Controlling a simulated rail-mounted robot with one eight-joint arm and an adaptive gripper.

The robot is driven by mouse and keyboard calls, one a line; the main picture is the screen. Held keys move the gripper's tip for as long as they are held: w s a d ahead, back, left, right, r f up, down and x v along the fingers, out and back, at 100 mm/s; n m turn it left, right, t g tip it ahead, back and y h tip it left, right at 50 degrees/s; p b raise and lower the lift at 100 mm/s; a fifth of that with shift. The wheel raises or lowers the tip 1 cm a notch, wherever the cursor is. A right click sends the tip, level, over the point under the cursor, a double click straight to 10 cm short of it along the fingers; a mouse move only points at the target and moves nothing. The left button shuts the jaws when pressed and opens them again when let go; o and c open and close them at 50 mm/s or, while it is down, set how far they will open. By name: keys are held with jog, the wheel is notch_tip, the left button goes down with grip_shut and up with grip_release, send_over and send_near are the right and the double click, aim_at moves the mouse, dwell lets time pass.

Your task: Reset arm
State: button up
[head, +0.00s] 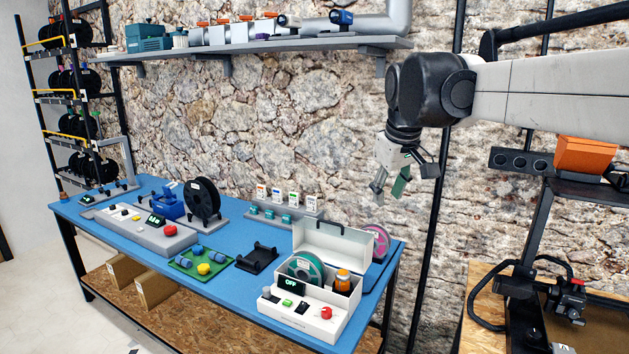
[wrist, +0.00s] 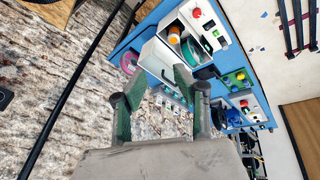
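My gripper (head: 389,188) hangs in the air at the upper right of the head view, in front of the stone wall and above the right end of the blue table (head: 225,247). Its two green-padded fingers are apart with nothing between them. In the wrist view my gripper (wrist: 158,84) also shows spread and empty, with the table and the wall beyond it. My arm reaches in from the right edge of the head view.
An open white box (head: 335,242) holds a teal spool and an orange jar at the table's right end. A shelf (head: 265,47) runs along the wall left of my gripper. A printer frame with an orange bin (head: 585,155) stands at the right.

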jog(key=s+d+f+m+t, duration=0.1)
jog(key=s+f+m, duration=0.1)
jog(key=s+f, duration=0.3)
jog(key=s+d+f+m+t, duration=0.1)
jog(key=s+f, duration=0.5)
jog(key=s, duration=0.7)
jog(key=s+d+f+m, duration=0.2)
jog(key=s+f, duration=0.4)
jog(key=s, duration=0.4)
jog(key=shift+d+m+t, duration=0.2)
jog(key=shift+m+t, duration=0.1)
jog(key=shift+t, duration=0.1)
